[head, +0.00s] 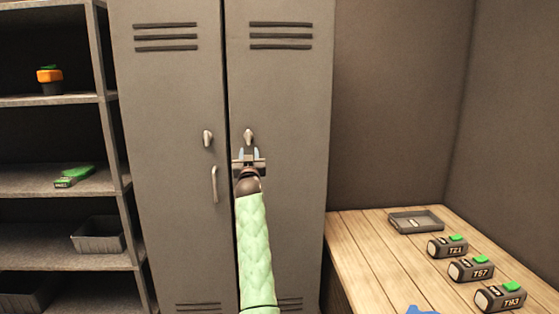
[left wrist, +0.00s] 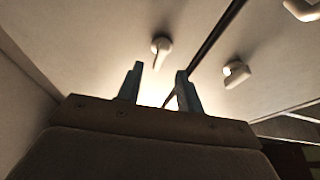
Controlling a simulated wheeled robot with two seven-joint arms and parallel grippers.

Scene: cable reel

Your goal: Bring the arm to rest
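My left gripper (head: 249,155) is in front of the right door of a grey two-door locker (head: 285,90), just below that door's small knob (head: 249,136). In the left wrist view, the gripper's two fingers (left wrist: 160,86) stand apart with nothing between them, and the knob (left wrist: 161,46) shows beyond the fingertips, apart from them. My left arm, in a pale green quilted sleeve, reaches up from the bottom of the head view. My right gripper does not show in either view.
Both locker doors look shut; the left door has a knob (head: 208,138) and a bar handle (head: 214,184). A shelf rack (head: 55,101) stands at left. A wooden table (head: 370,250) at right bears a tray (head: 391,219), several labelled devices (head: 470,270) and a blue object (head: 421,310).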

